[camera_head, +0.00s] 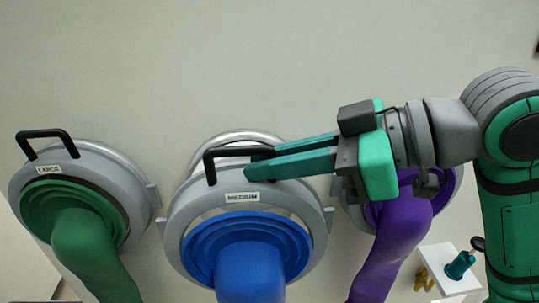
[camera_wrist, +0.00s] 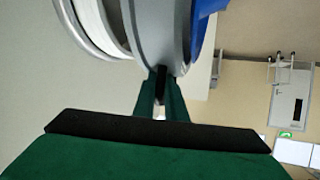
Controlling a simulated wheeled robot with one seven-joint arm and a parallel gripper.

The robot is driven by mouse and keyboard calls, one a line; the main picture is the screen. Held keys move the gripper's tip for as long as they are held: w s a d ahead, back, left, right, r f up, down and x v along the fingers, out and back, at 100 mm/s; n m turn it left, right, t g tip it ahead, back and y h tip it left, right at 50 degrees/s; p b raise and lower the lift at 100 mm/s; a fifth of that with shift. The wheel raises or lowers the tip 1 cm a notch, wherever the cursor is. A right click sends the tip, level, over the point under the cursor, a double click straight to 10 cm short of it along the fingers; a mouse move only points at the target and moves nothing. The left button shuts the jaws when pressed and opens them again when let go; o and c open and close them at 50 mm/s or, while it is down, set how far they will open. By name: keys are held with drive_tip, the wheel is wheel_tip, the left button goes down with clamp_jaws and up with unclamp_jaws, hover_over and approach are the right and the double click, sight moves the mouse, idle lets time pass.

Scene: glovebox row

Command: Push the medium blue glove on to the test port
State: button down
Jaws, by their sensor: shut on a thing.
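The medium blue glove (camera_head: 250,272) hangs from a grey ring (camera_head: 312,212) with a label and a black handle (camera_head: 211,166) on top. The test port (camera_head: 236,136) is a pale metal ring on the wall, mostly hidden behind the grey ring. My gripper (camera_head: 262,162) reaches in from the right and is shut on the black handle. In the wrist view the fingers (camera_wrist: 161,78) close at the rim of the grey ring (camera_wrist: 152,35). The port's pale rim (camera_wrist: 92,22) lies just left of it; I cannot tell whether they touch. The glove's blue edge shows at top right.
A green glove (camera_head: 85,240) in a ring labelled LARGE is on the left. A purple glove (camera_head: 400,235) is on the right, partly behind my arm. A white shelf (camera_head: 447,262) with small items sits at lower right. The wall above is bare.

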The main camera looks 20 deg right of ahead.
drive_tip(key=shift+s+a+r, duration=0.1)
drive_tip(key=shift+s+a, duration=0.1)
drive_tip(key=shift+s, duration=0.5)
drive_tip(key=shift+s+a+r, duration=0.1)
drive_tip(key=shift+s+a, duration=0.1)
drive_tip(key=shift+s, duration=0.55)
drive_tip(key=shift+s+a+r, duration=0.1)
drive_tip(key=shift+s+a, duration=0.1)
drive_tip(key=shift+s, duration=0.5)
